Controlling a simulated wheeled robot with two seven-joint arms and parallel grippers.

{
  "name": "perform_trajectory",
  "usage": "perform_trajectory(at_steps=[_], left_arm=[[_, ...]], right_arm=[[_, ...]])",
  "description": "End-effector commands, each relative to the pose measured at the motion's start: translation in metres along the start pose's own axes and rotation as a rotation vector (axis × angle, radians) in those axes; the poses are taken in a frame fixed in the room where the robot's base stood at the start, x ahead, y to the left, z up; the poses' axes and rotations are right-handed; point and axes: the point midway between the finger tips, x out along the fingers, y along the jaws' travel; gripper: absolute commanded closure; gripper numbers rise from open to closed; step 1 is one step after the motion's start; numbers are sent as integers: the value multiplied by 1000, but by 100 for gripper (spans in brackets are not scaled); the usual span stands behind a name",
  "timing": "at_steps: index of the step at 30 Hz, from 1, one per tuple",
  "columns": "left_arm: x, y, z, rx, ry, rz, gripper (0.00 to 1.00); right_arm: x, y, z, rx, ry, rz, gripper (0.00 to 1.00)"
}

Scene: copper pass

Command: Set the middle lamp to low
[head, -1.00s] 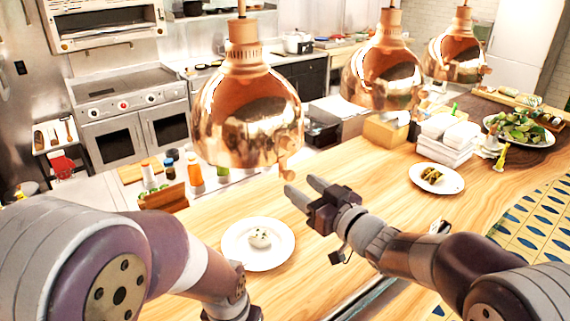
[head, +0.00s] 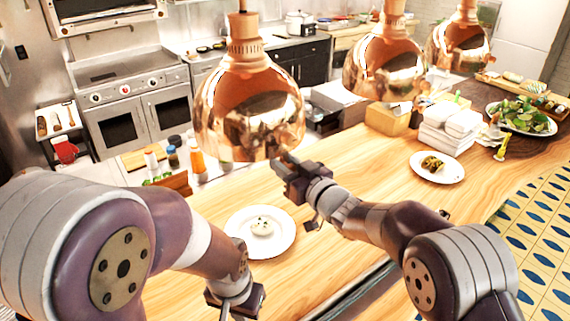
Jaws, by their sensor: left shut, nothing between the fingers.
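Three copper lamps hang in a row over the counter. The middle lamp (head: 384,68) hangs beyond the near one; no gripper is at it. The near lamp (head: 249,112) is the largest in view. My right gripper (head: 280,166) is at the near lamp's lower right rim, where its small knob is now hidden by the fingers. I cannot tell whether the fingers touch or grip the knob. The far lamp (head: 460,50) is at the upper right. My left gripper (head: 234,302) is low, at the bottom of the view, shut and empty, near the front plate.
A white plate with food (head: 234,246) lies on the wooden counter (head: 340,238) below the near lamp. Another plate (head: 455,178), stacked white boxes (head: 448,130) and a salad platter (head: 545,131) stand to the right. Bottles (head: 197,160) stand behind on the left.

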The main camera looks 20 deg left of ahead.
Motion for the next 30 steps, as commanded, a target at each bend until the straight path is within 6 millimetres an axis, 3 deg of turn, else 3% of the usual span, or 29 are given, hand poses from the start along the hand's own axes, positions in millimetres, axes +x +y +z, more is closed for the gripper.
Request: perform_trajectory(at_steps=[5,15,26,27,28,30], left_arm=[[7,0,1,0,0,0,100],[73,0,9,0,0,0,100],[74,0,9,0,1,0,100],[74,0,9,0,0,0,100],[74,0,9,0,0,0,100],[74,0,9,0,0,0,100]], right_arm=[[0,-1,7,-1,2,-3,100],[0,-1,84,0,-6,-3,100],[0,-1,88,1,-9,-3,100],[0,-1,88,1,-9,-3,62],[0,-1,88,1,-8,-3,52],[0,-1,87,0,-6,-2,48]])
